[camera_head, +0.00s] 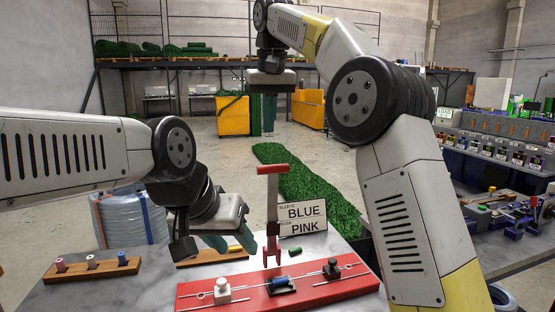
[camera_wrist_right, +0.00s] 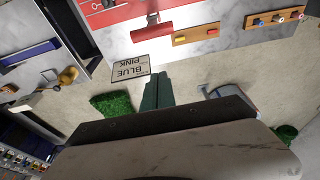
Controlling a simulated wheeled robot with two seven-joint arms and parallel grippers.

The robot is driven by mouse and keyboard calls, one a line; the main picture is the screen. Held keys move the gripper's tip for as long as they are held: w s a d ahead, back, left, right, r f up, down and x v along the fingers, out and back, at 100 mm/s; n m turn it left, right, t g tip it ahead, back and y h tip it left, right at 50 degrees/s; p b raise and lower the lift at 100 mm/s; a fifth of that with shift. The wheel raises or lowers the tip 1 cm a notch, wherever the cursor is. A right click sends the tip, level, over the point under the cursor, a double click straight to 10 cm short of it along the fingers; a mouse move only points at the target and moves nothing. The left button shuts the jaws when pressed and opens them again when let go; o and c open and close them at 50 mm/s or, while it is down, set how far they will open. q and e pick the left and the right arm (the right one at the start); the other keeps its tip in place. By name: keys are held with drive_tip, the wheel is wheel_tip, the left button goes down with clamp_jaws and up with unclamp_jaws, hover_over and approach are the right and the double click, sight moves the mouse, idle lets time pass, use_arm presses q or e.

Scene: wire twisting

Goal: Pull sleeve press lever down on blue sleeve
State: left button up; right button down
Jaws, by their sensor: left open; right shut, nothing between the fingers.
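The sleeve press lever (camera_head: 273,205) stands upright with a red crossbar handle at its top and a red fork at its lower end. It rises over the red base board (camera_head: 195,304). A small dark blue piece (camera_head: 282,284), apparently the blue sleeve, lies on the board below the fork. My left gripper (camera_head: 232,242) is open and empty, left of the lever and apart from it. My right gripper (camera_head: 268,128) is shut and empty, raised well above and behind the lever. The right wrist view shows its green fingers (camera_wrist_right: 157,92) and the red handle (camera_wrist_right: 152,34).
A white clamp (camera_head: 222,291) and a black clamp (camera_head: 331,269) hold wires on the board. A sign reading BLUE and PINK (camera_head: 302,218) stands behind. A small green cylinder (camera_head: 295,252) lies near it. A wooden rack with coloured pieces (camera_head: 92,268) sits at left.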

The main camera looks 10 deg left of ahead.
wheel_tip(320, 180, down, 9)
drive_tip(key=s, duration=0.1)
drive_tip(key=shift+s+d+f, duration=0.15)
drive_tip(key=shift+s+d, duration=0.15)
drive_tip(key=shift+d, duration=0.05)
idle(0.4)
